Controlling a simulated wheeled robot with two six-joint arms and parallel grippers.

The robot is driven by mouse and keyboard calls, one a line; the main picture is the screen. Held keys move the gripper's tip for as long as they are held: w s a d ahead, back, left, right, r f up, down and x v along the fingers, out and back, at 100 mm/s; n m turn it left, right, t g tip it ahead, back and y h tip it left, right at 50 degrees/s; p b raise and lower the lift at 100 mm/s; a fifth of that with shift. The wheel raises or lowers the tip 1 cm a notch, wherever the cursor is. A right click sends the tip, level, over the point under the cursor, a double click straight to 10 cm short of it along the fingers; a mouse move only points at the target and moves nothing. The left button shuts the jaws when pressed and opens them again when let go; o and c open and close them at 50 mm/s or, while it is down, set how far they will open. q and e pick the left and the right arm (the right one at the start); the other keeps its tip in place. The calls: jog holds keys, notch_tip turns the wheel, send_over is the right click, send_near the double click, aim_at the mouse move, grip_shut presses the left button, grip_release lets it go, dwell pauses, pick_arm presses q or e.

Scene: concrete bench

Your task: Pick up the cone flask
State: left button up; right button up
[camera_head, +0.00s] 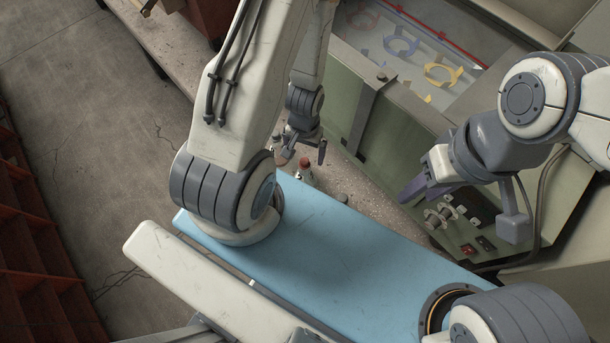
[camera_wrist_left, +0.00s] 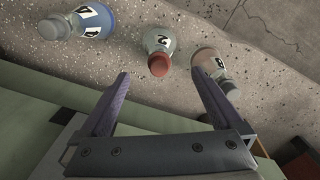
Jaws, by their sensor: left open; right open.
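Three labelled containers stand on the speckled bench in the left wrist view. The middle one is a clear flask (camera_wrist_left: 160,40) with a red stopper and a "2" label. A blue flask (camera_wrist_left: 92,22) with a grey cap is at the left, and a pinkish bottle (camera_wrist_left: 208,64) at the right. I cannot tell for certain which is the cone flask. My left gripper (camera_wrist_left: 160,103) is open and empty, its fingers short of the middle flask. In the head view my left gripper (camera_head: 304,154) is just above a red-capped container (camera_head: 305,170). My right gripper (camera_head: 416,188) is open.
A green machine (camera_head: 420,130) with a window stands behind the bench, with knobs and switches (camera_head: 460,218) near my right gripper. Red shelving (camera_head: 30,235) is at the left. Open concrete floor (camera_head: 90,130) lies beside the bench.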

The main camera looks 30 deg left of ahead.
aim_at(303, 160)
pick_arm(q)
notch_tip(303, 160, down, 5)
jog(key=shift+s+a+f+p, duration=0.1)
jog(key=shift+s+f+p, duration=0.1)
jog(key=shift+p, duration=0.15)
jog(key=shift+f+p, duration=0.4)
jog(key=shift+f, duration=0.3)
jog(key=f+p, duration=0.1)
jog(key=f, duration=0.2)
jog(key=shift+d, duration=0.2)
jog(key=shift+f, duration=0.5)
grip_shut()
